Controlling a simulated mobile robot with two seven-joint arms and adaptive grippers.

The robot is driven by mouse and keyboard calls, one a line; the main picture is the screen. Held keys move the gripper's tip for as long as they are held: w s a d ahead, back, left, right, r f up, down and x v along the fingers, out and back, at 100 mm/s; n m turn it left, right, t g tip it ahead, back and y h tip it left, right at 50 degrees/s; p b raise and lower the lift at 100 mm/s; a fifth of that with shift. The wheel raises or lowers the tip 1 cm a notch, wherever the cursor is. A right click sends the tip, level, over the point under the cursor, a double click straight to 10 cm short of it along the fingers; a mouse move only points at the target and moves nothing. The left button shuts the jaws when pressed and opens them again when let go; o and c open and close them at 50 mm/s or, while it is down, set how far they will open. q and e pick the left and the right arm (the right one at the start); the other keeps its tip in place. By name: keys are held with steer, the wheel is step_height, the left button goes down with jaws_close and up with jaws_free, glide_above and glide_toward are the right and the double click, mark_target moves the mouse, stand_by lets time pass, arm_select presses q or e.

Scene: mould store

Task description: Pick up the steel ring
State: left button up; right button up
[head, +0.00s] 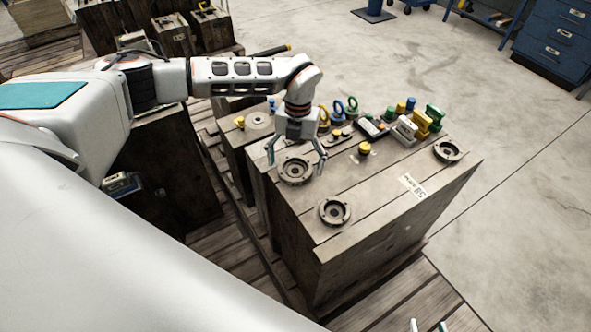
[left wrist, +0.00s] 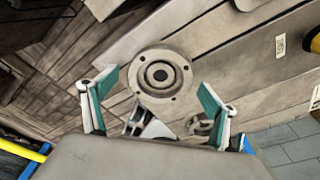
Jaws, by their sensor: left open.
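Several round grey metal pieces sit in or on the wooden block top, and I cannot tell for sure which one is the steel ring. A flanged ring (head: 295,181) with a centre hole lies below my left gripper (head: 296,160). It also shows in the left wrist view (left wrist: 144,83), ahead of and between the fingers. My left gripper (left wrist: 156,100) is open and empty, its fingers apart above this ring. A notched ring (head: 323,213) lies nearer the front edge, and a similar one (head: 437,151) at the right corner. Two fingertips of my right gripper (head: 427,326) show apart at the bottom edge.
The wooden block (head: 390,215) stands on a slatted pallet (head: 395,300). Behind the rings are yellow-topped pegs (head: 364,148), coloured eyebolts, a dark device (head: 371,127) and green and yellow clamps (head: 434,117). A blue drawer cabinet (head: 553,45) stands far right.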

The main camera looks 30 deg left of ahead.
arm_select(q)
steer(key=c, duration=1.8)
steer(key=shift+r, duration=0.1)
step_height(320, 180, up, 20)
steer(key=p, duration=0.1)
steer(key=shift+p, duration=0.35)
